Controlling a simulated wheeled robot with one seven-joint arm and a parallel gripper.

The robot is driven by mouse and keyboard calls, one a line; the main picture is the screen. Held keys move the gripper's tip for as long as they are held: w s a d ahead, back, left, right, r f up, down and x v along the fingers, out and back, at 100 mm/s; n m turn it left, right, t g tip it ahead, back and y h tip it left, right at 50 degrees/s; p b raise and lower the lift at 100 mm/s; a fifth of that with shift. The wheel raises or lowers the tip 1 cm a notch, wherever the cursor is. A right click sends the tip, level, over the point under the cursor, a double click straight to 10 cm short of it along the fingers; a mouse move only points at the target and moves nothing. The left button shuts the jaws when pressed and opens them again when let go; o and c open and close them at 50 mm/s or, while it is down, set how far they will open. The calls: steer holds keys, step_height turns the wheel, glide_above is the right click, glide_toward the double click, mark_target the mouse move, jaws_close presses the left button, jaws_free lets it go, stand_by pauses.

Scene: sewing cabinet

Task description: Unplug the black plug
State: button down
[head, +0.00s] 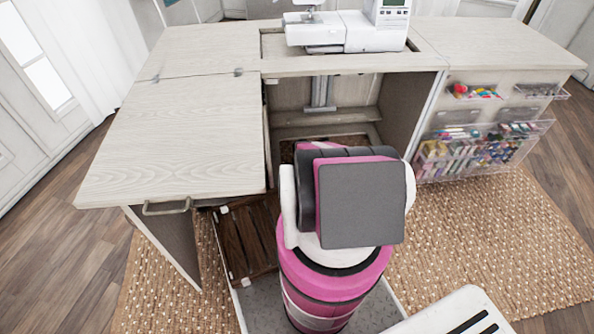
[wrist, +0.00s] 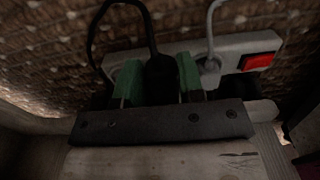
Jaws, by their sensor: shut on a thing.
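In the wrist view, the black plug (wrist: 161,78) stands in a grey power strip (wrist: 228,52), with its black cord looping up and to the left. My gripper (wrist: 160,84) has its green fingertips on both sides of the black plug and is shut on it. The lower part of the plug is hidden by the dark bar of my gripper. Whether the plug's prongs are in the socket cannot be seen. In the head view, my gripper, the plug and the strip are hidden behind my arm.
A white plug (wrist: 210,65) with a grey cord sits to the right, near a red switch (wrist: 260,62). The strip lies by a woven rug (wrist: 60,50). In the head view, a sewing cabinet (head: 180,130) surrounds my arm, with a sewing machine (head: 345,30) on top and clear bins (head: 480,150) at right.

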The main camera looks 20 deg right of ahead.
steer(key=shift+s+d, duration=0.45)
steer(key=shift+d, duration=0.65)
steer(key=shift+s+d, duration=0.5)
steer(key=shift+d, duration=0.6)
steer(key=shift+s+d, duration=0.45)
steer(key=shift+d, duration=0.65)
steer(key=shift+f, duration=0.1)
steer(key=shift+f, duration=1.75)
